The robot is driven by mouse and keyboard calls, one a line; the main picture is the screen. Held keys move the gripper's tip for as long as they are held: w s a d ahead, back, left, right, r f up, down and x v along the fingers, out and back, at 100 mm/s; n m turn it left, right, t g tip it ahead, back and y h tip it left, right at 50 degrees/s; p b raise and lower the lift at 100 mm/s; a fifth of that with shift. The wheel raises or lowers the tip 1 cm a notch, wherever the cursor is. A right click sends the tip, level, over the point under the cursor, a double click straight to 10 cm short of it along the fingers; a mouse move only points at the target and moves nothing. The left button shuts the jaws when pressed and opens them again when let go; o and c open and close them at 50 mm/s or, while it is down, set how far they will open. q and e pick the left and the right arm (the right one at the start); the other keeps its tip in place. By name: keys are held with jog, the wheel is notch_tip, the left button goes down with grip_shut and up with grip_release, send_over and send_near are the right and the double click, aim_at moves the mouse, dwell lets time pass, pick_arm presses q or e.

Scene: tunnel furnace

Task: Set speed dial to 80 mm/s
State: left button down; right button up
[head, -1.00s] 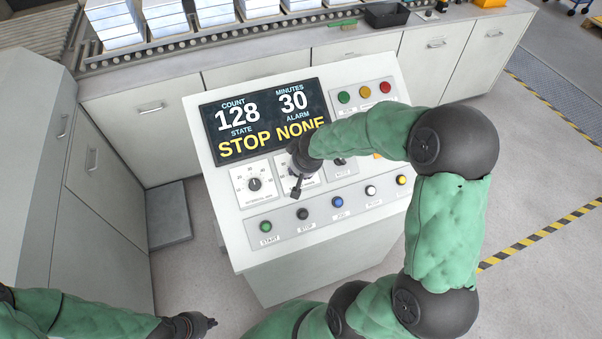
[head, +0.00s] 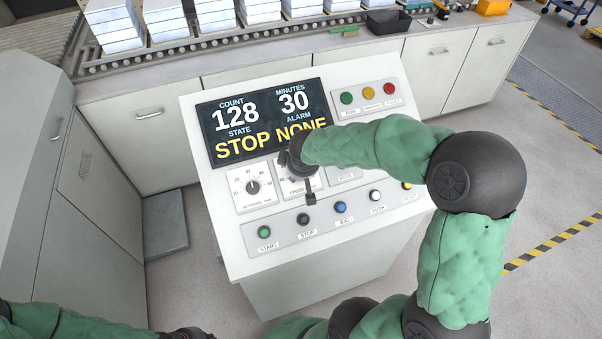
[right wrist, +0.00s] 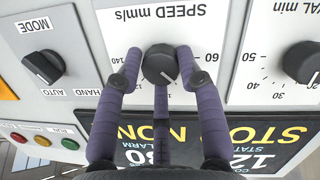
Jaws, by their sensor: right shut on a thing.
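The speed dial (right wrist: 159,64) is a round black knob on a white plate marked "SPEED mm/s", seen upside down in the right wrist view. My right gripper's purple fingers surround the knob and are shut on it. A light pointer line shows on the knob's lower right, near the 60 side; the exact setting is hard to read, since the fingers cover part of the scale. In the head view my right gripper (head: 303,172) hides most of this dial. My left gripper (head: 190,333) is partly cut off at the bottom edge; its fingers cannot be made out.
The interval dial (head: 253,187) and mode switch (right wrist: 43,64) flank the speed dial. The display (head: 264,122) reads 128, 30, STOP, NONE. Push buttons, including the green start button (head: 264,232), line the console's lower edge. Indicator lamps (head: 368,94) sit at upper right.

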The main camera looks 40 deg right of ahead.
jog(key=shift+w+r, duration=0.15)
jog(key=o, duration=1.1)
jog(key=shift+a, duration=0.2)
jog(key=shift+r, duration=0.1)
jog(key=v, duration=1.1)
jog(key=shift+s+r, duration=0.2)
jog(key=shift+r, duration=0.05)
jog(key=shift+a, duration=0.15)
jog(key=shift+f, duration=0.1)
